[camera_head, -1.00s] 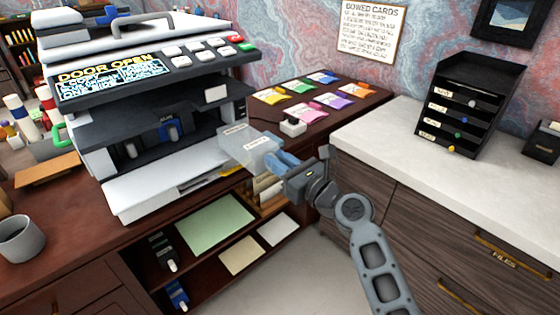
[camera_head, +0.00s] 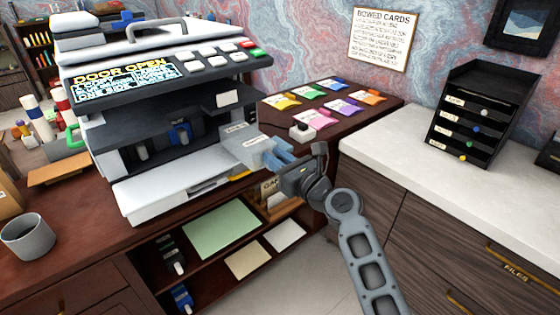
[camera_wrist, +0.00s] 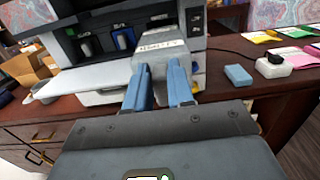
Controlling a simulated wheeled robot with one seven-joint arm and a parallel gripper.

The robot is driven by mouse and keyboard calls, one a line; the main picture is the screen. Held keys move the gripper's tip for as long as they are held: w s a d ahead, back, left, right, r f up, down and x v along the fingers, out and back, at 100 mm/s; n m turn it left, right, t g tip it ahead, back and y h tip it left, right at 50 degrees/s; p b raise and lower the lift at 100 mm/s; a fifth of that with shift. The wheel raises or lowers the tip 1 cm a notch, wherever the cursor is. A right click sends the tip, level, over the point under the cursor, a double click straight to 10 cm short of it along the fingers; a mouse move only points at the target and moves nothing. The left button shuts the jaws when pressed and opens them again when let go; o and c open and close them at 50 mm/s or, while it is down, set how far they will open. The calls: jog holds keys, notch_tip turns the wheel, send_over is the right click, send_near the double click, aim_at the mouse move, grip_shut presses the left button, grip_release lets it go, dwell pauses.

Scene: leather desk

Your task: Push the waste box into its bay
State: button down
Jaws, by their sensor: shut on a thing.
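The waste box (camera_head: 248,143) is a pale grey box with a small label on top. In the head view it sits at the right side of the printer (camera_head: 170,100), and its inner end appears to be inside the opening there. How deep it sits is hard to tell. My gripper (camera_head: 283,158) is shut on the outer end of the waste box. In the wrist view the two blue fingers (camera_wrist: 160,90) flank the waste box (camera_wrist: 157,58), whose label faces up. The bay's inside is hidden by the box. The printer's display reads "DOOR OPEN".
A blue block (camera_wrist: 238,75) shows in the wrist view. A pale counter (camera_head: 440,160) stands to the right.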

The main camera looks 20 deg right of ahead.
aim_at(258, 143)
jog(key=shift+b+x, duration=0.75)
jog(key=shift+x, duration=3)
jog(key=shift+f+p, duration=0.15)
jog(key=shift+p, duration=0.15)
jog(key=shift+w, duration=0.1)
